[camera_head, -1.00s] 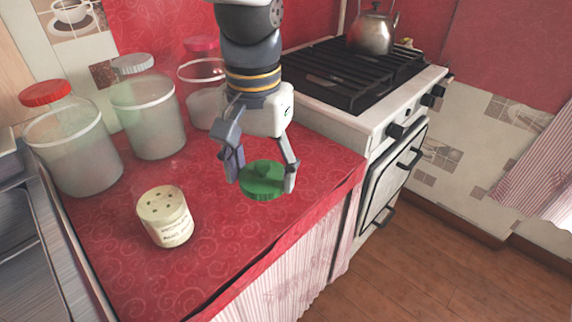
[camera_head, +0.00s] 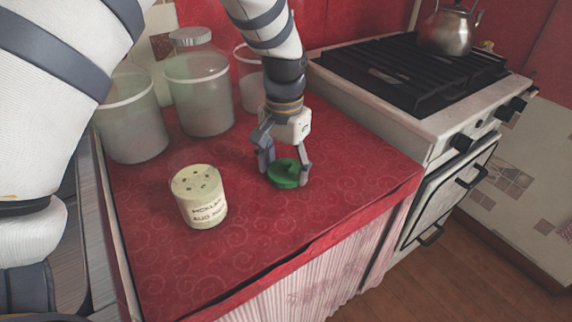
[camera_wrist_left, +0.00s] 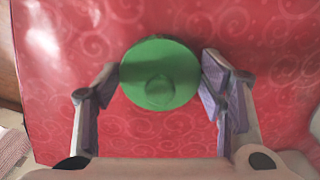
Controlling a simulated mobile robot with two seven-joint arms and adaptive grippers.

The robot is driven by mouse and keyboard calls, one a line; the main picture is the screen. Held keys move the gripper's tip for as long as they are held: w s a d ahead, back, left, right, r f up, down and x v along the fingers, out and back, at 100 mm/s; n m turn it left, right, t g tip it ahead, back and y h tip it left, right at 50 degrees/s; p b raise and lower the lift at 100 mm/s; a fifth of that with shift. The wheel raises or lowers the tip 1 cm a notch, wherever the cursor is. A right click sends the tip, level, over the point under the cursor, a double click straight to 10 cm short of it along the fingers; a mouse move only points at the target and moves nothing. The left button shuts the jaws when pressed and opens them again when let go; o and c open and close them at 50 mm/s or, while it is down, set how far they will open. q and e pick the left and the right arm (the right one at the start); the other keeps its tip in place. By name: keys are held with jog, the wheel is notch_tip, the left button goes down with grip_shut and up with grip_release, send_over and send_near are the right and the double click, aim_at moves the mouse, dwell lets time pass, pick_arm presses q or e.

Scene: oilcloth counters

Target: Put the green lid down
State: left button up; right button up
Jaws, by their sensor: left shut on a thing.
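The green lid (camera_head: 286,181) is a round disc with a small knob on top. It lies flat, knob up, at or just above the red counter cloth (camera_head: 255,240); I cannot tell whether it touches. My left gripper (camera_head: 284,170) points down over it and is shut on its edges, one finger on each side. In the left wrist view the lid (camera_wrist_left: 160,75) sits between the fingertips of the gripper (camera_wrist_left: 161,72), with red cloth behind it. My right gripper is not in view.
A cream shaker pot (camera_head: 199,197) stands left of the lid. Glass jars (camera_head: 200,95) stand along the back left. A stove (camera_head: 430,100) with a kettle (camera_head: 450,30) is at the right. The counter's front edge lies close to the lid; the cloth in front of the pot is clear.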

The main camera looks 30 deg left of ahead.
aim_at(285, 163)
pick_arm(q)
jog(key=o, duration=0.9)
jog(key=shift+c, duration=0.2)
jog(key=shift+r, duration=0.1)
notch_tip(285, 163, up, 12)
jog(key=p, duration=0.1)
